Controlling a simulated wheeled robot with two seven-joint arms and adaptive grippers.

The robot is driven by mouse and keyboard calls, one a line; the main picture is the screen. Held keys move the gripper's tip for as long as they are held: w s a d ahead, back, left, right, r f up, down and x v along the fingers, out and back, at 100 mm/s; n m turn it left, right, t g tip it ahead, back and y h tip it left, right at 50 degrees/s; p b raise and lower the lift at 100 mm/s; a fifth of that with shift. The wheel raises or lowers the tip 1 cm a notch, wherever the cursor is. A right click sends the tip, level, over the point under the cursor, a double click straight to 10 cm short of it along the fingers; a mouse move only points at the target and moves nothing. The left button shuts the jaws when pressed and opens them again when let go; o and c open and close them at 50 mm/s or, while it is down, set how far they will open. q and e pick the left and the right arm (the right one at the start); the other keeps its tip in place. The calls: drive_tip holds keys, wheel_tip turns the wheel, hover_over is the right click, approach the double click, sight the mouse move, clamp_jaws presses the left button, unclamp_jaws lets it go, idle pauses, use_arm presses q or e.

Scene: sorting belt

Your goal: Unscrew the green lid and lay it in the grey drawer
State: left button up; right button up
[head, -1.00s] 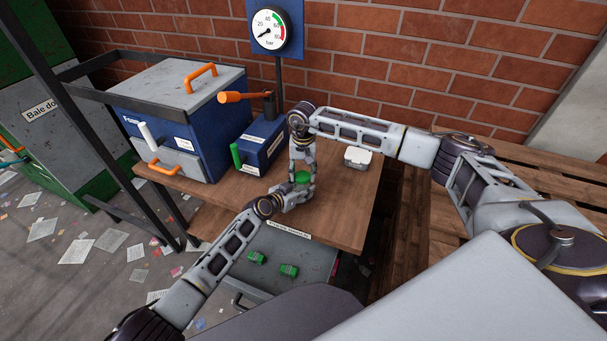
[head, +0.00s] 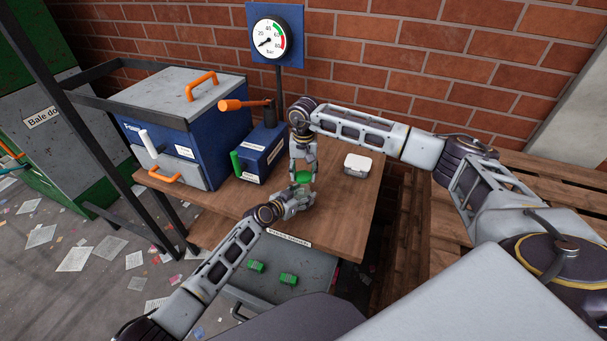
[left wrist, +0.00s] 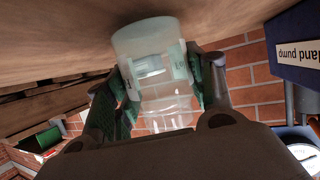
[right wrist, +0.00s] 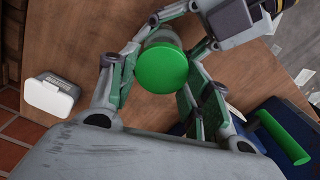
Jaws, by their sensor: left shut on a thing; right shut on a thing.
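The round green lid (head: 303,176) shows in the head view over the wooden bench and from above in the right wrist view (right wrist: 160,66). My right gripper (head: 303,180) reaches down from above and is shut on the lid. A clear jar (left wrist: 155,75) with a pale label is between the fingers of my left gripper (left wrist: 160,85), which is shut on it from the side. Whether lid and jar are still joined I cannot tell. The grey drawer (head: 325,268) is pulled out under the bench front, with two green items inside.
A white-topped box (head: 357,164) stands right of my grippers. The blue hand pump (head: 262,152) with an orange lever and a larger blue machine (head: 195,115) stand on the left. A gauge (head: 268,37) rises behind. The bench's front right is clear.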

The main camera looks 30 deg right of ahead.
idle(0.4)
use_arm(q)
drive_tip(key=o, duration=1.5)
drive_tip(key=shift+s+a+r, duration=0.1)
drive_tip(key=shift+a, duration=0.05)
drive_tip(key=shift+v, duration=5.8)
